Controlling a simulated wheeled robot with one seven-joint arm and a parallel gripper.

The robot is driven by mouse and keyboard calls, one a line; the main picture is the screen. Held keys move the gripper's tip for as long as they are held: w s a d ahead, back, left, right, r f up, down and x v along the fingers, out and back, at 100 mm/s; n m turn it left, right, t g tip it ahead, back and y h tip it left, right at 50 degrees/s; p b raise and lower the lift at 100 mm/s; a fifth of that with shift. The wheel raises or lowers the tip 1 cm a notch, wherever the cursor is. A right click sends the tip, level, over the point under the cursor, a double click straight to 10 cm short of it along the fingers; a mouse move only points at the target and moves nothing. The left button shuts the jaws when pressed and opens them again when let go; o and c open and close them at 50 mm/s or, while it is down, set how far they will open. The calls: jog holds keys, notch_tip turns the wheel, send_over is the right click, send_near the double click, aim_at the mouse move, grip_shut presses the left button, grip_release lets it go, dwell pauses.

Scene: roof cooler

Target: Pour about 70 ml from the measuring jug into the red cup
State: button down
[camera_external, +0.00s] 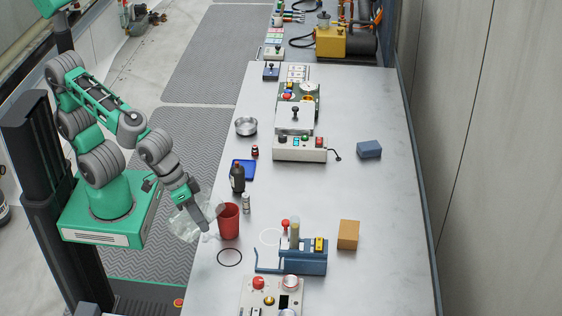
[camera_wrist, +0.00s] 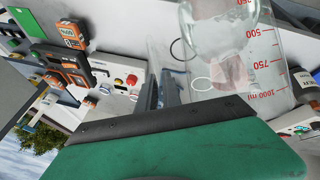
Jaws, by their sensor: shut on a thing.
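My gripper (camera_external: 204,224) is shut on the clear measuring jug (camera_external: 184,226), at the table's left edge. The jug looks tilted, with one side close against the left of the red cup (camera_external: 229,223) in the external view. I cannot tell whether they touch. The cup stands upright on the table. In the wrist view the jug (camera_wrist: 272,62) fills the upper right, with red marks up to 1000 ml. A clear rounded patch shows inside it; a pinkish shape shows through its wall. No stream is visible, and the cup's inside is too small to read.
A small vial (camera_external: 246,204) and a dark bottle (camera_external: 237,179) stand just behind the cup, near a blue tray (camera_external: 249,164). A dark ring (camera_external: 229,266) lies in front. A blue rack (camera_external: 305,264) and a tan box (camera_external: 348,235) are to the right.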

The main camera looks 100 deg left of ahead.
aim_at(185, 232)
jog(key=shift+s+d+f+b, duration=0.2)
jog(key=shift+f+b, duration=0.35)
jog(key=shift+b, duration=0.4)
jog(key=shift+s+d+f+m+t+y+b, duration=0.3)
jog(key=shift+s+d+f+t+y+b, duration=0.15)
jog(key=shift+t+b, duration=0.3)
jog(key=shift+s+d+f+t+y+b, duration=0.25)
jog(key=shift+s+f+t+b, duration=0.2)
jog(key=shift+f, duration=0.1)
jog(key=shift+s+d+f+t+y+b, duration=0.2)
jog(key=shift+s+d+f+t+b, duration=0.1)
jog(key=shift+f+t+b, duration=0.15)
jog(key=s+f+t+b, duration=0.1)
jog(key=s+d+f+m+t+y+b, duration=0.1)
jog(key=t+b, duration=0.1)
jog(key=s+d+f+t+y+b, duration=0.1)
jog(key=t+b, duration=0.1)
jog(key=shift+f+m, duration=0.15)
jog(key=shift+m, duration=0.25)
dwell(0.4)
